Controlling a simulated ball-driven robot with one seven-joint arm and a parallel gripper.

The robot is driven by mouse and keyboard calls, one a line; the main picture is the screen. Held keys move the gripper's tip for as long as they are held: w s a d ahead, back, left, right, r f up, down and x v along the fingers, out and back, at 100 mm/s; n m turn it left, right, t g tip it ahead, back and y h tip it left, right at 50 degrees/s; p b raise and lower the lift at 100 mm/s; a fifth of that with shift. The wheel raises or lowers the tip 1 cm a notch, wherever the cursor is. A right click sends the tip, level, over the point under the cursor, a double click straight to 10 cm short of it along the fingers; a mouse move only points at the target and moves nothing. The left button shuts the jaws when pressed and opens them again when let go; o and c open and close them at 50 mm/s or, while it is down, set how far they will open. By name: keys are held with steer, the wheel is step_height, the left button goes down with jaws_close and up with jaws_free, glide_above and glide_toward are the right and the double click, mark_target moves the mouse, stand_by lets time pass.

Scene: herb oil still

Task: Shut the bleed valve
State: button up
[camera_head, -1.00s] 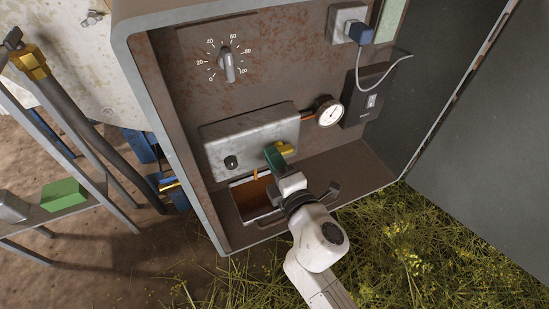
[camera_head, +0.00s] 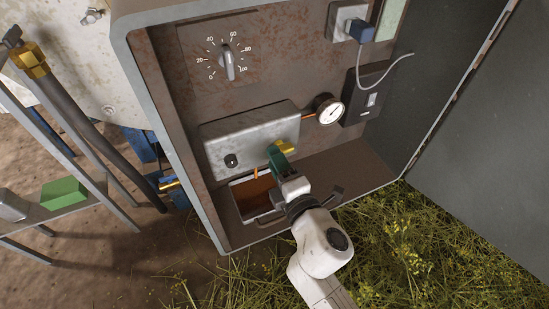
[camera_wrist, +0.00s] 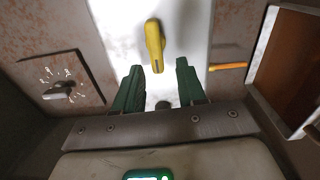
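A yellow lever handle (camera_head: 287,146), apparently the bleed valve's, sits on the front of the grey metal box (camera_head: 245,138) in the cabinet. In the wrist view the yellow lever (camera_wrist: 154,42) stands roughly upright in the picture, its lower end close to the gap between my fingertips. My gripper (camera_wrist: 159,72) has two green fingers, spread apart with nothing held between them. In the head view my gripper (camera_head: 275,151) is just below and left of the lever. Whether a finger touches it cannot be told.
A round gauge (camera_head: 329,109) is right of the box. A dial (camera_head: 227,62) is above, and a small black knob (camera_head: 231,160) is on the box's left. A tray of brown liquid (camera_head: 240,190) lies under a short orange spout (camera_head: 256,173). The cabinet door (camera_head: 475,100) stands open at right.

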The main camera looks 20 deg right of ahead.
steer(key=s+b, duration=0.1)
steer(key=s, duration=0.8)
steer(key=shift+s+b, duration=0.2)
steer(key=shift+b, duration=0.15)
steer(key=shift+c, duration=0.3)
stand_by(1.3)
